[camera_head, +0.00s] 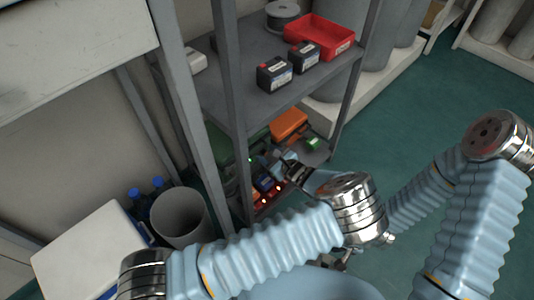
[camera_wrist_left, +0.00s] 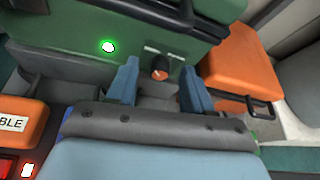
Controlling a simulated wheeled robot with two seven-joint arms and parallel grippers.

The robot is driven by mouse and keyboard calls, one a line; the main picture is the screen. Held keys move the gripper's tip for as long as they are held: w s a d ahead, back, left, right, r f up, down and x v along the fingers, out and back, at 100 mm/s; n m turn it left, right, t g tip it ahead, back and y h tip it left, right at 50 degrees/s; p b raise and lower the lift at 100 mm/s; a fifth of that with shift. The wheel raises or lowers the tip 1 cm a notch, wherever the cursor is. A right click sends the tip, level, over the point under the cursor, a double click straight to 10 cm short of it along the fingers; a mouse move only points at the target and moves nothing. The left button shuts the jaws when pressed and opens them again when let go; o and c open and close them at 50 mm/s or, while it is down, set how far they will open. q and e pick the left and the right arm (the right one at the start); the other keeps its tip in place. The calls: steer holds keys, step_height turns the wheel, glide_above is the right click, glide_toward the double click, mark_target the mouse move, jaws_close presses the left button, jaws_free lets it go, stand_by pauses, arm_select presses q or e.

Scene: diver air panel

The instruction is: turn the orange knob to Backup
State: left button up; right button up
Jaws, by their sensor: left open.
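The orange knob (camera_wrist_left: 160,68) is small, with a dark body and an orange mark, on the lower part of a green panel (camera_wrist_left: 60,22) in the left wrist view. My left gripper (camera_wrist_left: 160,85) is open, with one blue finger on each side of the knob. I cannot tell whether the fingers touch it. A pale marking shows just above the knob, but I cannot read it. In the head view my left gripper (camera_head: 283,165) reaches into the low shelf, and the knob is hidden there. My right gripper does not show.
A green lamp (camera_wrist_left: 108,46) glows on the panel. An orange case (camera_wrist_left: 238,75) with a dark handle stands close at right. A labelled orange block (camera_wrist_left: 22,123) and red lights are at lower left. The upper shelf (camera_head: 257,45) and its posts stand near the arm.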

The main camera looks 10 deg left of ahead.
arm_select(q)
jaws_close()
